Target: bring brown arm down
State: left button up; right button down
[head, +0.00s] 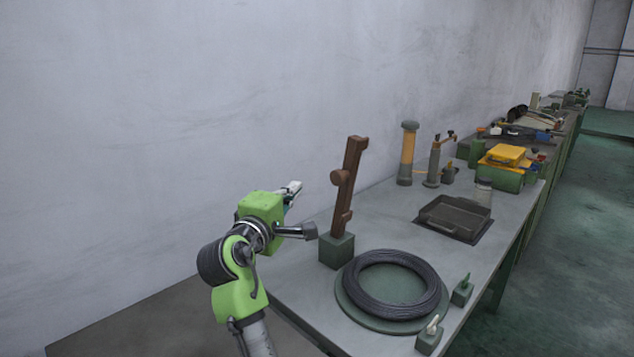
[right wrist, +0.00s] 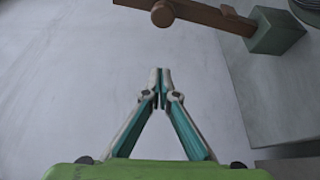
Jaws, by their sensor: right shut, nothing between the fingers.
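The brown arm (head: 345,190) stands up, tilted slightly right, from a green-grey block (head: 337,250) at the near left of the grey table. It has a round knob partway up its left side. In the right wrist view the brown arm (right wrist: 205,14) runs along the top edge to its block (right wrist: 273,32), its far end cut off. My right gripper (head: 293,188) is left of the brown arm, apart from it, at about knob height. In the right wrist view the gripper (right wrist: 160,72) is shut and empty, its fingertips together. My left gripper is not in view.
A coil of dark wire (head: 395,283) lies on a round plate in front of the block. A dark tray (head: 453,217), an orange-and-grey cylinder (head: 407,153) and a yellow-topped green box (head: 503,168) stand farther back. A wall (head: 180,120) runs behind the table.

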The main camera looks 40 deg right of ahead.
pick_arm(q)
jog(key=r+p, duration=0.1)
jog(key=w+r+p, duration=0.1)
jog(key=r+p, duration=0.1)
pick_arm(e)
jog(key=w+d, duration=0.1)
jog(key=d, duration=0.8)
jog(key=shift+d, duration=0.2)
